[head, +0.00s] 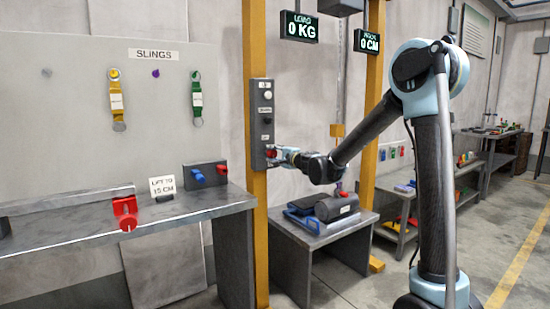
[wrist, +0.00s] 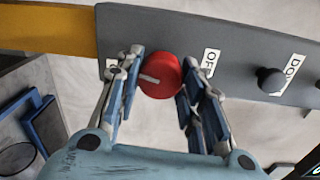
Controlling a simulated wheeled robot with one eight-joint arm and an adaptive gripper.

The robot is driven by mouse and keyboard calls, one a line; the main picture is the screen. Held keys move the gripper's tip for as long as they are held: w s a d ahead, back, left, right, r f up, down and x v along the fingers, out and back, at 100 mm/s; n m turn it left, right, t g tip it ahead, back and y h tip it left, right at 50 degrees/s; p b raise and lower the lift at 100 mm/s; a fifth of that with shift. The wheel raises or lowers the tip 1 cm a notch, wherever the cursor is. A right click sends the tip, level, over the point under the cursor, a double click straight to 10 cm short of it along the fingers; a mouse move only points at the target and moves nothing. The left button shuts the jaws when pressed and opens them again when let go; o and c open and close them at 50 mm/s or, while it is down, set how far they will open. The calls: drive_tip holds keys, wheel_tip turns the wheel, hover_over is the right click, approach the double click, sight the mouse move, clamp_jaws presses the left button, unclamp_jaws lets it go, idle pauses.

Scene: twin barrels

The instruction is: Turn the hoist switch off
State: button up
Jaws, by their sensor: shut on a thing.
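The hoist switch is a round red knob (wrist: 161,76) on a grey control box (head: 262,112) fixed to a yellow post. It also shows in the head view (head: 271,153), low on the box. My gripper (wrist: 160,80) has its fingers on either side of the knob and is shut on it. It also shows at the box in the head view (head: 279,154).
A black button (wrist: 270,80) beside a DOWN label (wrist: 292,67) is further right on the box in the wrist view. A low table (head: 330,233) with a dark weight and blue items stands below my arm. A grey workbench (head: 90,231) is at left.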

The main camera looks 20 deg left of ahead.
drive_tip(key=shift+s+n, duration=0.1)
drive_tip(key=shift+n, duration=1.5)
drive_tip(key=o, duration=1.1)
drive_tip(key=shift+f, duration=0.1)
drive_tip(key=shift+c, duration=0.2)
drive_tip(key=v, duration=1.2)
